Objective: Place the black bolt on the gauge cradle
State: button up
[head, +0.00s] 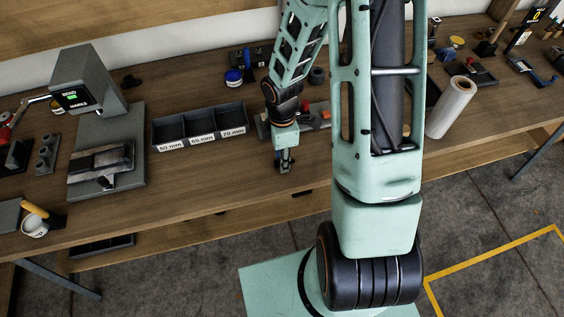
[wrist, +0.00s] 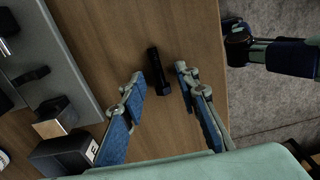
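The black bolt (wrist: 158,72) lies on the wooden bench in the wrist view, its wider head toward my gripper. My gripper (wrist: 160,80) is open, with one blue-padded finger on each side of the bolt and a gap to both. In the head view my gripper (head: 285,167) points down near the bench's front edge; I cannot make out the bolt there. A long grey fixture plate (head: 265,128) lies just behind my gripper, and its edge shows in the wrist view (wrist: 72,58). It carries small blocks; I cannot tell which part is the gauge cradle.
A dark bin (head: 200,125) marked 60, 65 and 70 mm stands left of my gripper. A grey stand with a small screen (head: 85,85) is farther left. A pale roll (head: 451,108) stands on the right. The bench front between bin and gripper is mostly clear.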

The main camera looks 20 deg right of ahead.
jog(key=shift+c, duration=0.7)
grip_shut()
jog(key=shift+r, duration=0.1)
